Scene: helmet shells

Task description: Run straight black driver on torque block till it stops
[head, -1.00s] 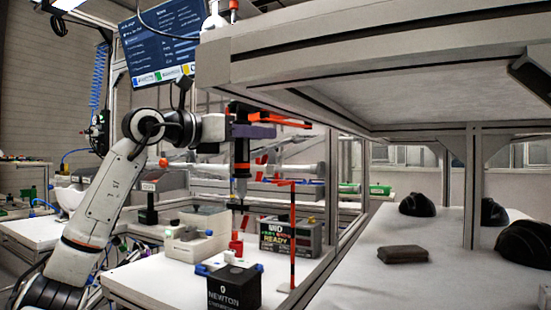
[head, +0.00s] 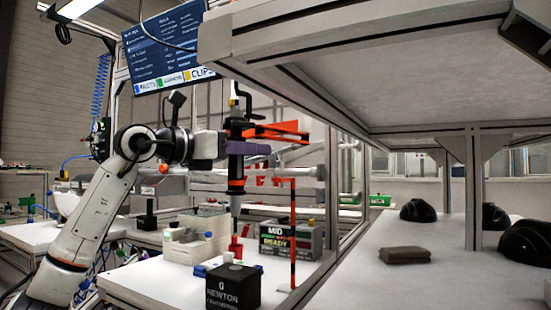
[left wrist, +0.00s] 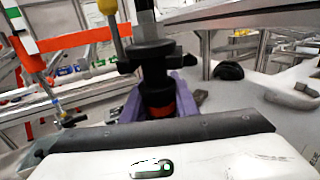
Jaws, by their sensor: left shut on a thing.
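The straight black driver (head: 236,168), with an orange band low on its body, hangs upright from an overhead mount. My left gripper (head: 248,148), with purple fingers, is shut around the driver's body. The left wrist view shows the driver (left wrist: 154,62) between the purple fingers (left wrist: 155,100). The driver's thin bit points down at a small red piece (head: 236,246) on the bench; I cannot tell whether they touch. A black block marked NEWTON (head: 233,290) sits in front. A grey box with a display reading MID and READY (head: 290,238) stands to the right. My right gripper is not in view.
A white bin (head: 196,242) stands left of the driver. A thin red post (head: 293,232) rises right of it, and an orange arm (head: 275,130) reaches out above. Dark helmet shells (head: 418,210) and a brown pad (head: 404,255) lie on the right-hand bench (head: 400,285).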

